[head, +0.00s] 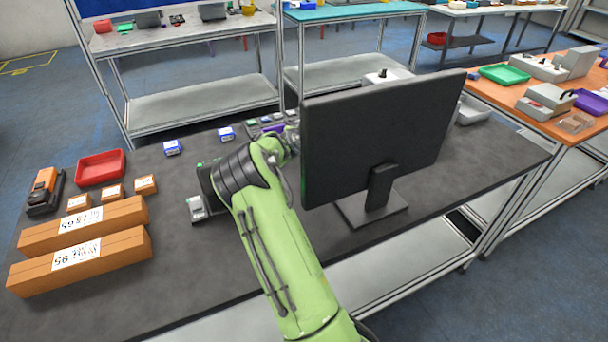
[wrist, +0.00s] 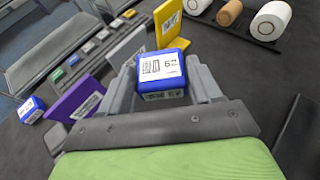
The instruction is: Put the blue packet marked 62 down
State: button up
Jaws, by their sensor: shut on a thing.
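The blue packet marked 62 (wrist: 163,68) has a white label on its top and shows in the wrist view between the two grey fingers. My gripper (wrist: 164,82) is shut on it. I cannot tell whether its underside touches the table. In the head view the held packet and the fingertips are hidden behind my green arm and the black monitor.
Two other blue packets (head: 172,147) (head: 226,133) lie on the dark table (head: 130,320). A purple item (wrist: 76,110) and a yellow item (wrist: 167,24) stand close to the gripper. The monitor (head: 375,130) rises beside my arm. A red tray (head: 100,168) and orange boxes (head: 115,213) are at left.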

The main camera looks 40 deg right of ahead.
notch_tip(320, 180, down, 10)
jog(key=shift+f+b, duration=0.25)
jog(key=shift+b, duration=0.75)
jog(key=o, duration=1.3)
jog(key=shift+f, duration=0.1)
jog(key=shift+c, duration=0.2)
